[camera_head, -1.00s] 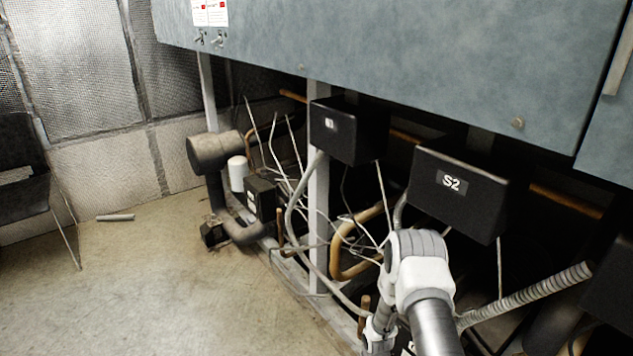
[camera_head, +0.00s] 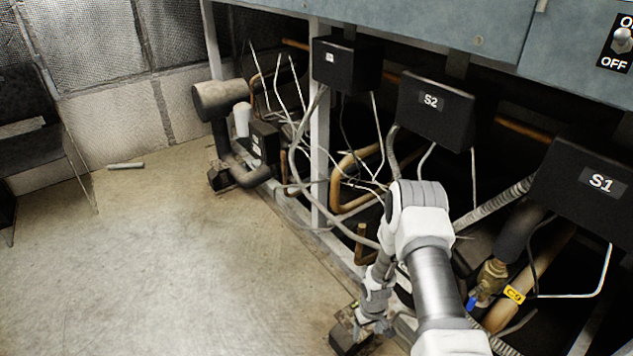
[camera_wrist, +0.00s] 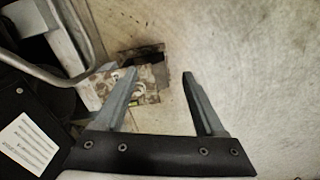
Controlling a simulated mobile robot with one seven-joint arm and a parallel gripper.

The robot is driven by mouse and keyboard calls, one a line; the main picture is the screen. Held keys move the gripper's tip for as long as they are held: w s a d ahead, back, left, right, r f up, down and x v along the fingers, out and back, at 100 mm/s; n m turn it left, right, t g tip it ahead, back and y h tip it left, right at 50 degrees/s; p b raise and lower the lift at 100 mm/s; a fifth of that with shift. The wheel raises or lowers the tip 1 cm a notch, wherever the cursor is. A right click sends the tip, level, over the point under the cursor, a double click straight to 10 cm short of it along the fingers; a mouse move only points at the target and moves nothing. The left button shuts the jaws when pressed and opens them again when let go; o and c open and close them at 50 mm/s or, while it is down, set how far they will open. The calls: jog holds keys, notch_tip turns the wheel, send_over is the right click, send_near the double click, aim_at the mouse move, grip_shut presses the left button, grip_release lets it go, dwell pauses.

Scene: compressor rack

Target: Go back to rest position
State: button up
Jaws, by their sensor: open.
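My arm with its white and grey links (camera_head: 432,270) shows in the head view, reaching down in front of the pipework at the rack's base. My gripper (camera_wrist: 160,73) shows clearly in the wrist view, its two grey fingers spread apart with nothing held between them. It is above the concrete floor close to the rack's lower edge. In the head view the hand end is small and partly lost against a dark fitting low on the rack. A mottled brown-and-white piece (camera_wrist: 148,88) lies beyond the left finger in the wrist view.
Black boxes marked S2 (camera_head: 436,112) and S1 (camera_head: 590,190) hang above the pipes. A brass valve (camera_head: 490,280) with a blue end is right of my arm. An ON/OFF switch (camera_head: 621,40) is at upper right. Open floor (camera_head: 190,270) lies to the left.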

jog(key=w+d+r+m+t, duration=0.1)
jog(key=w+r, duration=0.1)
jog(key=r, duration=1.5)
jog(key=w+r+m+t, duration=0.1)
jog(key=w+r, duration=0.1)
jog(key=r, duration=1.4)
jog(key=s+r+m+t, duration=0.1)
jog(key=s+r, duration=0.4)
jog(key=r, duration=0.4)
jog(key=s+r+t, duration=0.1)
jog(key=s+r, duration=0.4)
jog(key=r, duration=0.4)
jog(key=s+a+r+m+t, duration=0.1)
jog(key=s+r, duration=0.2)
jog(key=s, duration=0.5)
jog(key=s+a+r+t, duration=0.1)
jog(key=s+r, duration=0.3)
jog(key=s, duration=0.3)
notch_tip(320, 180, up, 21)
jog(key=p, duration=2.2)
jog(key=shift+s+r, duration=0.15)
jog(key=shift+s, duration=0.05)
